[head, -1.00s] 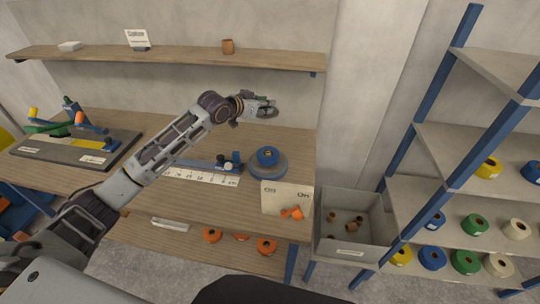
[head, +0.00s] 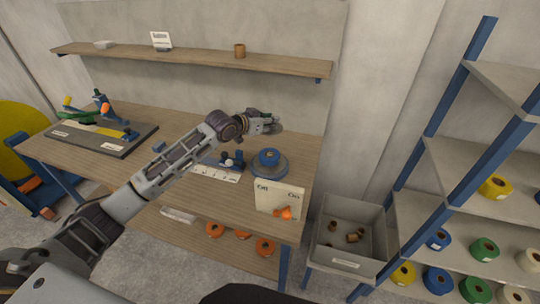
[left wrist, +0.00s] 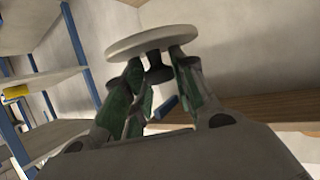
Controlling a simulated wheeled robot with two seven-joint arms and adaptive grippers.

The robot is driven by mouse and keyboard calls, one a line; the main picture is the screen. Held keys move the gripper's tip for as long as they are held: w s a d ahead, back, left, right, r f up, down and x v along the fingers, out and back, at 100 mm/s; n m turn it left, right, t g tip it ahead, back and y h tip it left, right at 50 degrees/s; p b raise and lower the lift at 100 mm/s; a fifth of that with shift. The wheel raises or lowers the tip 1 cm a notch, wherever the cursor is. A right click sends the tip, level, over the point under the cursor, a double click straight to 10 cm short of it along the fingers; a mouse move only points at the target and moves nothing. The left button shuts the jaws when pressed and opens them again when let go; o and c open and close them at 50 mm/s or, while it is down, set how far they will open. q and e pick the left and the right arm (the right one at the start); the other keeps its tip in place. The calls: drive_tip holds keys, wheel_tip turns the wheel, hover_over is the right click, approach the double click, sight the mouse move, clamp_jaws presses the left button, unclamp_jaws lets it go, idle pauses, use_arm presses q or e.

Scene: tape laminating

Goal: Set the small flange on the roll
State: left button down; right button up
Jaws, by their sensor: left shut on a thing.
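My left gripper (head: 262,123) is shut on the small flange, a pale grey disc (left wrist: 152,42) with a dark hub. In the left wrist view the hub sits between the green-padded fingers and the disc lies across beyond their tips. The head view shows the flange too small to make out well. The blue roll (head: 268,156) lies on a wider grey disc (head: 270,168) on the table. In the head view my gripper is just above the roll in the picture, apart from it. My right gripper is not in view.
A ruler strip and blue fixture (head: 229,162) stand left of the roll. A grey bin (head: 350,237) and a rack of tape rolls (head: 440,160) stand to the right. A wall shelf (head: 200,58) runs behind.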

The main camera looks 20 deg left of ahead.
use_arm(q)
drive_tip(key=shift+s+f, duration=0.3)
drive_tip(key=shift+f, duration=0.15)
drive_tip(key=shift+a+f, duration=0.3)
drive_tip(key=shift+f, duration=0.05)
drive_tip(key=shift+d, duration=0.1)
drive_tip(key=shift+f+p, duration=0.3)
drive_tip(key=shift+f, duration=2.8)
drive_tip(key=shift+f, duration=1.85)
